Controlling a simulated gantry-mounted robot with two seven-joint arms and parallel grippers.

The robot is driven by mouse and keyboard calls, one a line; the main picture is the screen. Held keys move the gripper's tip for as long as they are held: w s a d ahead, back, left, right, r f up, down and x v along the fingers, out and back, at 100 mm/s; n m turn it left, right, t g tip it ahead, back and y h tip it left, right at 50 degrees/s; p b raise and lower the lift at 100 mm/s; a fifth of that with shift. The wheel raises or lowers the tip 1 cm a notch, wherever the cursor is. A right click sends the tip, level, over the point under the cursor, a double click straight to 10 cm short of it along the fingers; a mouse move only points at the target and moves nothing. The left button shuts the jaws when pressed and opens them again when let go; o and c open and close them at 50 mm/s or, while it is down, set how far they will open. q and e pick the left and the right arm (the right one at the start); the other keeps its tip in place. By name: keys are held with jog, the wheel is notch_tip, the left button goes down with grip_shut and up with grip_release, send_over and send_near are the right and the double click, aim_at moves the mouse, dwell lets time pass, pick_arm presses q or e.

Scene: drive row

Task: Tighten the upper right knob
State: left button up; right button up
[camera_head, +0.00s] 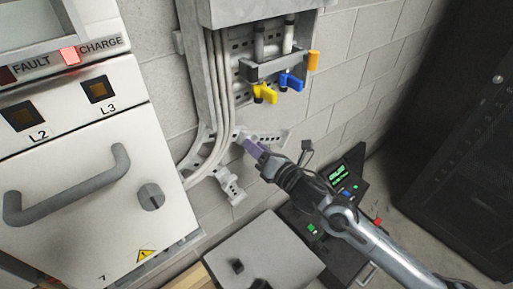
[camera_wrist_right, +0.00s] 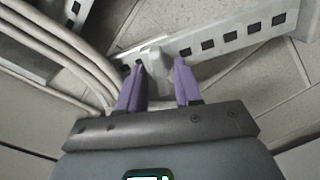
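My right gripper (camera_head: 254,149) reaches in from the lower right to the perforated metal rail (camera_head: 268,136) on the wall, below the grey wall box. In the right wrist view its two purple fingers (camera_wrist_right: 158,78) stand apart, with a gap between them. A pale grey knob (camera_wrist_right: 154,56) sits on the rail just beyond and between the fingertips; I cannot tell whether they touch it. In the head view this knob is not clearly visible near the gripper. My left gripper is not in view.
Grey cables (camera_head: 213,90) run down left of the gripper. A white cabinet (camera_head: 90,225) with a handle (camera_head: 70,187) stands at the left. Yellow (camera_head: 265,93) and blue (camera_head: 291,81) valve handles are above. A grey box (camera_head: 265,250) and a black console (camera_head: 340,180) are below.

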grip_shut()
jog(key=shift+m, duration=0.3)
jog(key=m+p, duration=1.2)
jog(key=m, duration=0.7)
jog(key=shift+r, duration=0.15)
jog(key=shift+m, duration=0.3)
